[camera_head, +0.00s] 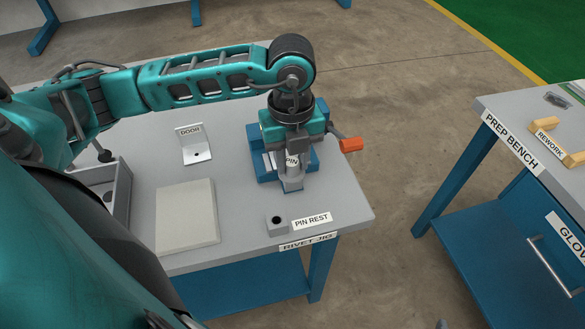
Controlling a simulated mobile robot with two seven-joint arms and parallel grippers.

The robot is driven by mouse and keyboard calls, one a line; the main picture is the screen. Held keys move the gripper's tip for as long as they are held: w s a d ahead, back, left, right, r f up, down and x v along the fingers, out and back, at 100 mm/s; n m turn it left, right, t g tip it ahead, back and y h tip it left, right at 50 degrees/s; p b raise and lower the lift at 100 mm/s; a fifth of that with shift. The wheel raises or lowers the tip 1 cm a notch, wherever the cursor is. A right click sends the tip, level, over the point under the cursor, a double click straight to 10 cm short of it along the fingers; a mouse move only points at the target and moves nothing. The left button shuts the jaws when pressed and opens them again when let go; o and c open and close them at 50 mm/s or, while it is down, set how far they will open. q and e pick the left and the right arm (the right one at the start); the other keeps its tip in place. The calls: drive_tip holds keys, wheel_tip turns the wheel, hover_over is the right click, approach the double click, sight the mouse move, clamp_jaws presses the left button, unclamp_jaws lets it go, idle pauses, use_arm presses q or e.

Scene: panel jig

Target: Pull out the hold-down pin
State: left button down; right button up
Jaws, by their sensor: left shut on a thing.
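My left gripper (291,180) points down over the blue jig (266,172) on the near right part of the grey table. Its fingers are shut around the hold-down pin at a tag reading PIN (292,161). The fingers hide most of the pin, and I cannot tell how deep it sits in the jig. The pin rest (278,226), a small grey block with a dark hole, stands at the table's front edge beside its label. My right gripper is out of view.
An orange-ended lever (350,144) sticks out right of the jig. A pale square panel (187,216), a DOOR sign bracket (194,146) and a grey tray (122,198) stand to the left. A prep bench (510,105) stands right, across a floor gap.

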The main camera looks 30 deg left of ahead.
use_arm(q)
drive_tip(key=shift+r, duration=0.45)
drive_tip(key=shift+r+p, duration=1.55)
drive_tip(key=shift+r, duration=0.3)
